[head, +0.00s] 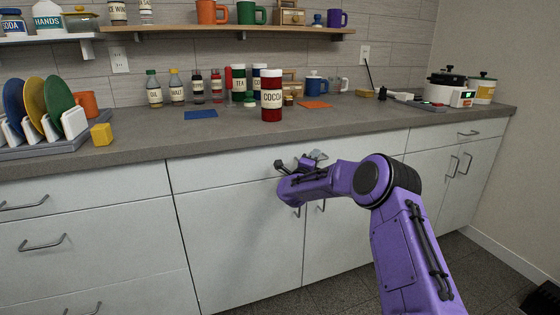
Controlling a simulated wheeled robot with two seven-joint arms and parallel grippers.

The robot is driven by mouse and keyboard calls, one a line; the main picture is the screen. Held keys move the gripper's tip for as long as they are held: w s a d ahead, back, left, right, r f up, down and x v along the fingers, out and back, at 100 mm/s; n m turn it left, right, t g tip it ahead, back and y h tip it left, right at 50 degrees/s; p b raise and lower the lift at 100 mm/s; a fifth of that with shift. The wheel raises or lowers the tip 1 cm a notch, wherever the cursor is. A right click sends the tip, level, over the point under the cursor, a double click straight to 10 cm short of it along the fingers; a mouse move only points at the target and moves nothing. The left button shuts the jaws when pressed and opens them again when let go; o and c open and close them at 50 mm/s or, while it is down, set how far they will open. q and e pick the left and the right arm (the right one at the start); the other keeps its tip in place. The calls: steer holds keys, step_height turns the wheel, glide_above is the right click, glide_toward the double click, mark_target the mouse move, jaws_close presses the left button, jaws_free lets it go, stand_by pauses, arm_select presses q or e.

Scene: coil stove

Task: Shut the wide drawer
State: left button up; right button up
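The wide drawer (225,170) is the broad pale front just under the middle of the counter. It looks about flush with the cabinet around it, but from this angle I cannot tell whether a small gap remains. My purple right arm reaches in from the lower right, and its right gripper (300,163) is at the middle of the drawer front, close to it or touching. The gripper and wrist hide the drawer's handle area. Whether the fingers are open or shut is not clear. My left gripper is not in view.
Two cabinet doors (245,245) lie below the drawer. A stack of drawers (85,220) is at the left, and a smaller drawer (450,135) at the right. On the grey counter (340,125) stand a cocoa canister (271,98), bottles, a plate rack and a cooker (448,92).

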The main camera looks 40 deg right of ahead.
steer(key=v, duration=1.2)
steer(key=shift+f+p, duration=0.15)
steer(key=shift+p, duration=0.15)
